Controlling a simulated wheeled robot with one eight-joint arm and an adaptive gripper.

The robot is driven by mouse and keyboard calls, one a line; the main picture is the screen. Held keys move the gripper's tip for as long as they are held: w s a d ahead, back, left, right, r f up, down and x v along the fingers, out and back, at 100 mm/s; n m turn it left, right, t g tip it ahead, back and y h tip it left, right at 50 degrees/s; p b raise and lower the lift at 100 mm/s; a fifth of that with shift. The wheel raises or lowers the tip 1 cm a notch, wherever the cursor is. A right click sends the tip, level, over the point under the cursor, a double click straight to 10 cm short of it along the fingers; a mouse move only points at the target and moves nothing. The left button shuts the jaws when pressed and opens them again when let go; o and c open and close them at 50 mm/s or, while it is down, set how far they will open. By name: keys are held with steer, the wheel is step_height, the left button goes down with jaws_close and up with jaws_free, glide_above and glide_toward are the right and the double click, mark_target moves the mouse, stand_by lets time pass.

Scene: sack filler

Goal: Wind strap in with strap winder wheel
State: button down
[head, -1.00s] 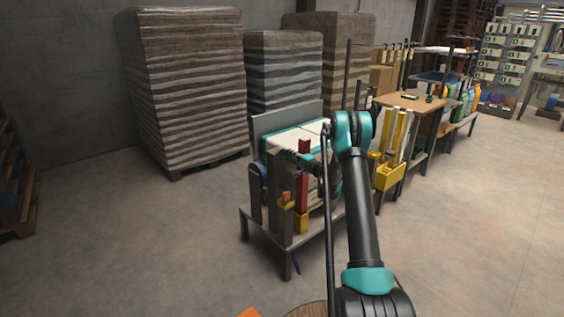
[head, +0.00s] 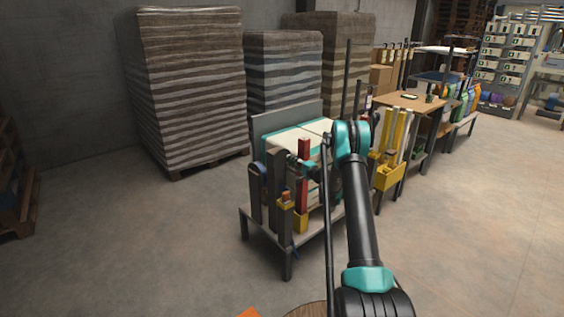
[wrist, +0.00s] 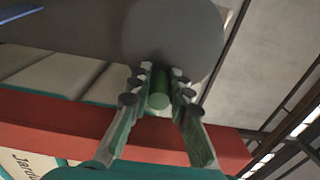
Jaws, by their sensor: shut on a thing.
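In the wrist view, a grey round wheel (wrist: 175,35) fills the upper middle, with a short green cylindrical handle (wrist: 159,98) standing out from it. My gripper (wrist: 160,100) is closed around this handle, one finger on each side. In the head view, my gripper (head: 300,162) is at the near side of the strapped sack stand, beside a red upright. The wheel is small and mostly hidden there. A thin blue strap end (head: 295,249) seems to hang low at the stand's front, too small to tell clearly.
White sacks with teal edges (head: 291,139) lie on the stand behind my gripper. A red bar (wrist: 60,118) runs close behind my fingers. A yellow holder (head: 389,177) stands to the right. Tall wrapped pallets (head: 190,85) stand behind.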

mark_target(280, 168)
steer(key=shift+a+f, duration=0.2)
steer(key=shift+a, duration=0.2)
steer(key=shift+s+a+f, duration=0.25)
steer(key=shift+a+f, duration=0.05)
steer(key=shift+f, duration=0.2)
steer(key=shift+s+a+f, duration=0.2)
steer(key=shift+a+f, duration=0.05)
steer(key=shift+f, duration=0.2)
steer(key=shift+s+a+f, duration=0.5)
steer(key=shift+a, duration=0.15)
steer(key=shift+s+a+f, duration=0.2)
steer(key=shift+s+a, duration=0.2)
steer(key=shift+a, duration=0.15)
